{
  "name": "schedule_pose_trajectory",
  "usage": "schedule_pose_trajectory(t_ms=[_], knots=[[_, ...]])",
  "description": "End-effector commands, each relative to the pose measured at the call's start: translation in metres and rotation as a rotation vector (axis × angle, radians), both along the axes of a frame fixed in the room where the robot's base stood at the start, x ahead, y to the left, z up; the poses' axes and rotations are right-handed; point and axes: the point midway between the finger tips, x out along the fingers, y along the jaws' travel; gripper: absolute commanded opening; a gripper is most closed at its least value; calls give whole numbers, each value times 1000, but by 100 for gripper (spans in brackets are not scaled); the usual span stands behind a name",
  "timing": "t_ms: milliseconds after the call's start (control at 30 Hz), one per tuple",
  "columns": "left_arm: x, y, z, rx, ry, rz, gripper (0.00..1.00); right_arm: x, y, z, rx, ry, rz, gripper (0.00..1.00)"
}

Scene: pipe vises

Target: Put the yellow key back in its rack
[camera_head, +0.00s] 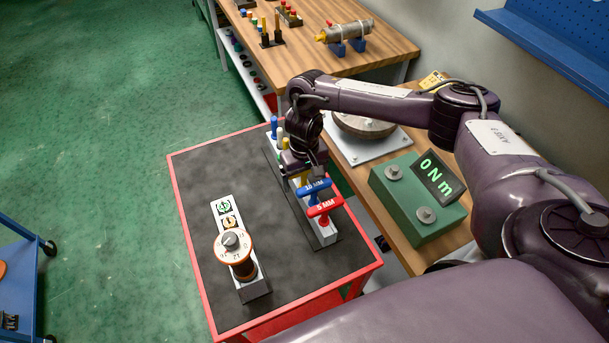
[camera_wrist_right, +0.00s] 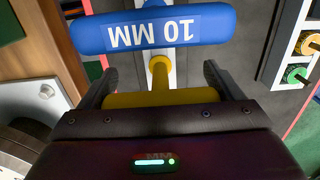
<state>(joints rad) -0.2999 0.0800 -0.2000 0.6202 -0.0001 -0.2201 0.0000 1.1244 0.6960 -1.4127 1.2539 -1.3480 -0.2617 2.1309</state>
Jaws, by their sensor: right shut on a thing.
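The yellow key (camera_head: 304,179) is a T-handled tool at the key rack (camera_head: 324,233), a pale strip on the cart's dark top. My right gripper (camera_wrist_right: 158,92) is shut on the yellow key's handle (camera_wrist_right: 160,98), with one finger on each end. The yellow shaft runs from the handle towards the pale rack. I cannot tell how deep it sits in a hole. The blue 10 MM key (camera_head: 313,187) stands beside it, and its handle (camera_wrist_right: 150,30) fills the top of the right wrist view. My left gripper is not in view.
A red 5 MM key (camera_head: 325,207) stands at the rack's near end. A blue-topped key (camera_head: 274,126) stands at the far end. A round dial fixture (camera_head: 233,247) stands on the cart's left. A green torque box (camera_head: 417,204) reading 0 Nm is on the right bench.

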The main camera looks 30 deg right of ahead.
Motion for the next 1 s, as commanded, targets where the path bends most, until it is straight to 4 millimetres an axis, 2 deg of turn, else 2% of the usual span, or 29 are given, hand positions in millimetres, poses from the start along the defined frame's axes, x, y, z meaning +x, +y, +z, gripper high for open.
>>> schedule_pose_trajectory(t_ms=[567,600,667,700,1000], knots=[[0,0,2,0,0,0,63,-3,1,-4,1,8,2,62],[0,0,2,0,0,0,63,-3,1,-4,0,8,2,90],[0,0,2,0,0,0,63,-3,1,-4,-1,7,2,97],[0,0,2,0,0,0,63,-3,1,-4,-1,7,2,100],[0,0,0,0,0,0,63,-1,1,4,1,2,0,100]])
